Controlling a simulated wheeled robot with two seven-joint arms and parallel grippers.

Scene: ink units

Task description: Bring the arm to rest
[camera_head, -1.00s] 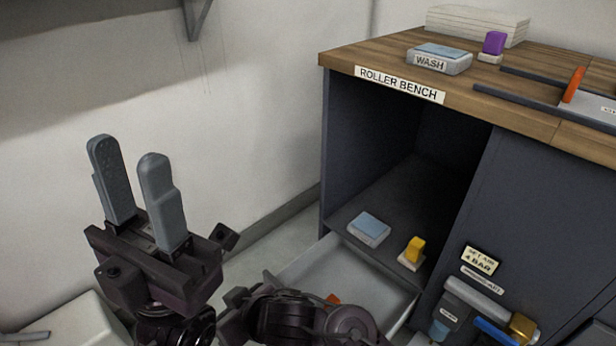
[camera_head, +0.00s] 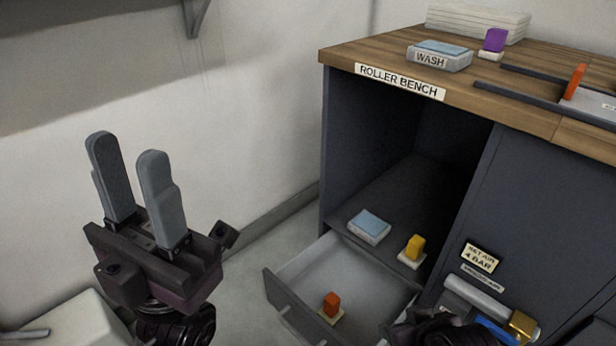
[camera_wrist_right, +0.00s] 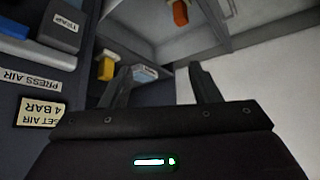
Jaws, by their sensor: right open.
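My left gripper (camera_head: 139,182) stands upright at the left of the head view, its two grey fingers apart with nothing between them. Only a dark part of my right arm shows at the bottom of the head view, to the right of the open drawer. In the right wrist view my right gripper (camera_wrist_right: 165,85) shows its two dark fingers spread, with nothing held between them. The yellow block and a blue-topped pad lie beyond its fingertips in that view.
The open drawer (camera_head: 283,303) holds an orange block (camera_head: 331,303). On the shelf above are a blue-topped pad (camera_head: 369,227) and a yellow block (camera_head: 414,246). The bench top (camera_head: 389,56) carries a WASH pad (camera_head: 439,56) and a purple block (camera_head: 495,41). Air fittings (camera_head: 478,297) project at lower right.

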